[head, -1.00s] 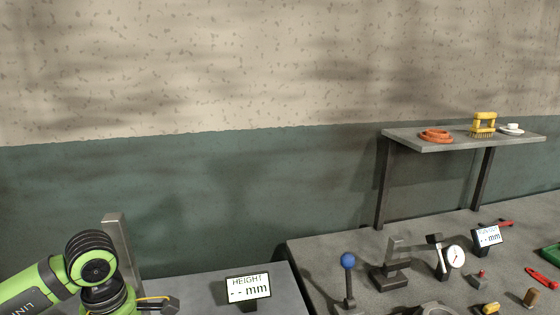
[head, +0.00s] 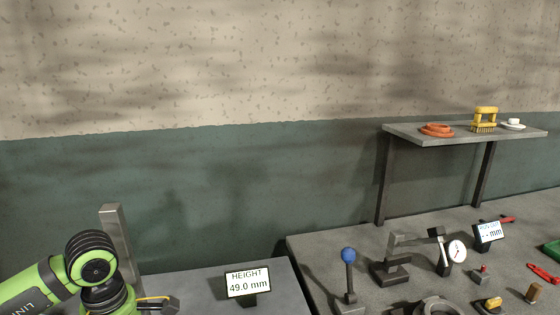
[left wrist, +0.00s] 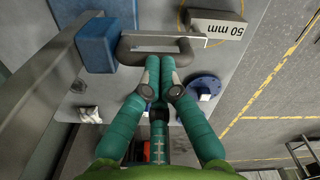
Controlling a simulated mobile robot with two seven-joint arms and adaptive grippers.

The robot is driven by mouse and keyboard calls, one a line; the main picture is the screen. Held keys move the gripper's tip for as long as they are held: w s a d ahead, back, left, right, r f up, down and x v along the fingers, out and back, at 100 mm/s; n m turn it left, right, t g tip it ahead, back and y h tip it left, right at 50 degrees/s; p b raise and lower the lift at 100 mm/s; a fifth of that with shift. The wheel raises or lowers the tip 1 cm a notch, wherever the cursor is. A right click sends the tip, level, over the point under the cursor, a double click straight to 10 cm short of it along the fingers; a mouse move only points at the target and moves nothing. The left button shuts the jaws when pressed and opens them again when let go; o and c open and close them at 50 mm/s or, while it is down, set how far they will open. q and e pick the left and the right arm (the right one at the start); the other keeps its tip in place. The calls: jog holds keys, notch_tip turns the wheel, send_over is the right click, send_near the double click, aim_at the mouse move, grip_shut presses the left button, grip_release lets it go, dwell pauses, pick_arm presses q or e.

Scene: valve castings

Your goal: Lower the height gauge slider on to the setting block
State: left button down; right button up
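The height gauge has a grey metal column (head: 115,240) beside my left arm in the head view. In the left wrist view its blue slider (left wrist: 97,42) carries a dark looped handle (left wrist: 128,50) and a flat metal arm reaching right. The setting block (left wrist: 215,27), marked 50 mm, lies at that arm's right end; whether they touch is unclear. My left gripper's teal fingers (left wrist: 160,62) are together at the handle's bar and appear shut on it. The height display (head: 248,283) reads 49.0 mm. My right gripper is not in view.
A second bench at right holds a blue-knobbed lever (head: 348,258), a dial gauge (head: 457,251) and a blank-reading display (head: 488,232). A wall shelf (head: 420,137) is above it. In the left wrist view, a blue round part (left wrist: 204,86) is right of my fingers.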

pick_arm(q)
jog(key=shift+r+p, duration=1.7)
jog(key=shift+r, duration=1.35)
jog(key=shift+f, duration=0.1)
